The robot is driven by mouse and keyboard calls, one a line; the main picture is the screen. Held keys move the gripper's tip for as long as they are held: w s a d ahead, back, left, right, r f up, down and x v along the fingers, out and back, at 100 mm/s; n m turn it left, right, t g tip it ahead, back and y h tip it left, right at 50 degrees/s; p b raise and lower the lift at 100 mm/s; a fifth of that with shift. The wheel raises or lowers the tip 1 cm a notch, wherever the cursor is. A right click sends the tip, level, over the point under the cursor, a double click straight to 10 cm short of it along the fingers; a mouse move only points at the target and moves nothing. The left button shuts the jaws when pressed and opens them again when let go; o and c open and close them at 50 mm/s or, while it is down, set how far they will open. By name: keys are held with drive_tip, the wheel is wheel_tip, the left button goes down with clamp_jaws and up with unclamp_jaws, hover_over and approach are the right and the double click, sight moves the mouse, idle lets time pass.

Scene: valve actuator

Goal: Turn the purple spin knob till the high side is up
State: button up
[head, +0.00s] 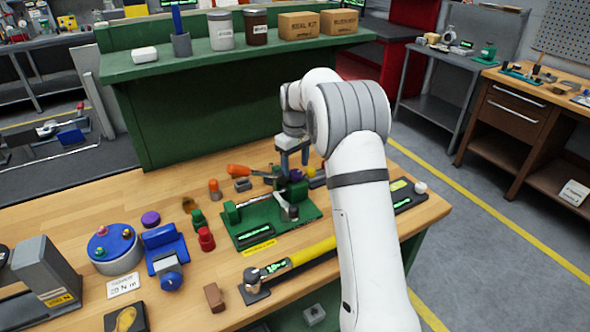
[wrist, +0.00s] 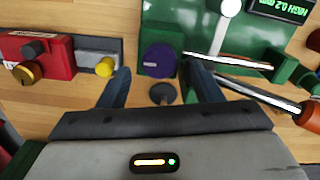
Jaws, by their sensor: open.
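The purple spin knob (wrist: 159,60) is a dark purple disc with a small marking on its face, seen at the edge of a green fixture (wrist: 205,30) in the wrist view. I cannot tell which side of it is high. A green-lit display (wrist: 282,8) reading "HIGH 0.2 mm" is at the top right. My gripper (wrist: 157,70) is open, with one blue finger on each side of the knob and gaps between. In the head view my gripper (head: 293,167) points down over the fixture (head: 250,235), and the knob (head: 296,174) shows partly behind the fingers.
An orange-handled tool (head: 238,170) lies by the fixture; its handle (wrist: 309,112) is right of my fingers. A red unit with a gold knob (wrist: 27,72) and a yellow knob (wrist: 105,67) are at left.

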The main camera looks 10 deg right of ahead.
sight(295, 172)
wheel_tip(295, 172, up, 6)
drive_tip(key=shift+f, duration=0.2)
drive_tip(key=s+r+m, duration=0.1)
drive_tip(key=s+r, duration=0.2)
drive_tip(key=s, duration=0.3)
drive_tip(key=s+r+m+t, duration=0.1)
drive_tip(key=s+r, duration=0.1)
drive_tip(key=s, duration=0.4)
drive_tip(key=s+r+m, duration=0.1)
drive_tip(key=s+r, duration=0.2)
drive_tip(key=s, duration=0.3)
drive_tip(key=s+f+m+t, duration=0.1)
drive_tip(key=s+f, duration=0.1)
drive_tip(key=s, duration=0.8)
drive_tip(key=s+f+m+t, duration=0.1)
drive_tip(key=s+f+m, duration=0.1)
drive_tip(key=s, duration=0.8)
drive_tip(key=shift+s+f, duration=0.3)
drive_tip(key=shift+f, duration=0.4)
